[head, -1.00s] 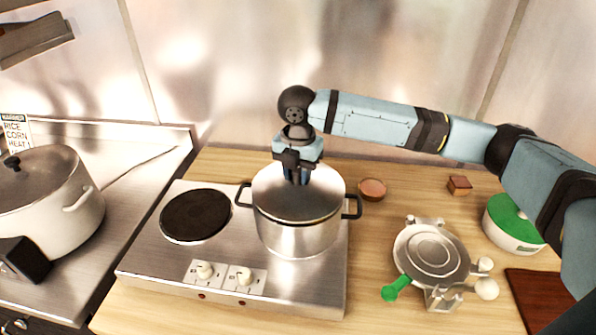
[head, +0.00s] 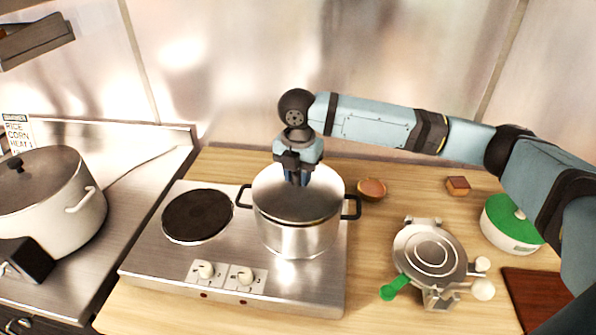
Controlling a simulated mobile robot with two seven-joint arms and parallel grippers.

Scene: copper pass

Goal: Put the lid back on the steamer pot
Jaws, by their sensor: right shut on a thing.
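The steamer pot (head: 297,240) is steel with two dark side handles and stands on the right burner of a two-burner hot plate. Its grey lid (head: 280,202) lies over the pot's opening, close to level, with a thin line showing between lid and rim at the front. I cannot tell whether it is fully seated. My right gripper (head: 298,181) points down at the lid's centre and is shut on the lid's knob, which the fingers hide. My left gripper is not in view.
The hot plate's left burner (head: 197,215) is bare. A small bowl (head: 371,189) stands right of the pot, near a round press (head: 430,252) with a green handle. A green-lidded container (head: 511,224) is at the right. A large lidded pot (head: 50,198) stands at the left.

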